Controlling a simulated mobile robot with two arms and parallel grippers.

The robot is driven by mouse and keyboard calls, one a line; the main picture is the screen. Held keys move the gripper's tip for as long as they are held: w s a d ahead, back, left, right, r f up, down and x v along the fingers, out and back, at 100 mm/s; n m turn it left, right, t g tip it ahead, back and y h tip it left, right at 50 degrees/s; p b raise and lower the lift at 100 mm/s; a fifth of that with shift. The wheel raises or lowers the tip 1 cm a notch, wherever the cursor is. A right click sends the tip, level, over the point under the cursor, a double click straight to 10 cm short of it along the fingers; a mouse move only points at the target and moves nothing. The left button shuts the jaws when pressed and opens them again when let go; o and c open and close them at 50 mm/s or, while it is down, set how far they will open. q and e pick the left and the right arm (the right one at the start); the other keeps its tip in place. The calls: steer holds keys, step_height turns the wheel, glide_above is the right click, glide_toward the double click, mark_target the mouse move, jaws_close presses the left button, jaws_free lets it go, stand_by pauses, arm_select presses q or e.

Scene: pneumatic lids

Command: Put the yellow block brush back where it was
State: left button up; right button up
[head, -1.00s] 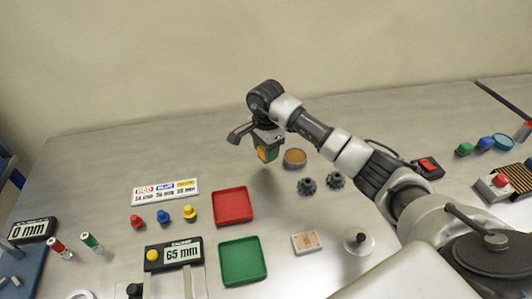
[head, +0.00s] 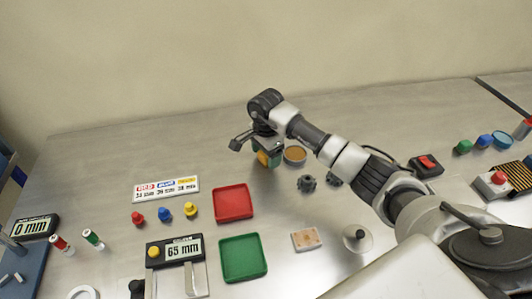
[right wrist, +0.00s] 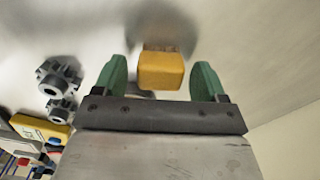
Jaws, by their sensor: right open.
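The yellow block brush (right wrist: 161,70) is between the two green fingers of my right gripper (right wrist: 160,82) in the right wrist view, with a gap on each side. A brownish part shows at its far end. In the head view, my right gripper (head: 268,158) is over the back middle of the table, and a bit of the yellow brush (head: 262,158) shows at its fingers. The gripper is open and hides much of the brush there. My left gripper is not in view.
A red tray (head: 232,203) and a green tray (head: 242,259) lie nearer. The table left of the gripper is clear.

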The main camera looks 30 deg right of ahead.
steer(key=shift+r, duration=0.7)
step_height(320, 180, up, 11)
steer(key=b, duration=0.2)
steer(key=shift+b, duration=0.35)
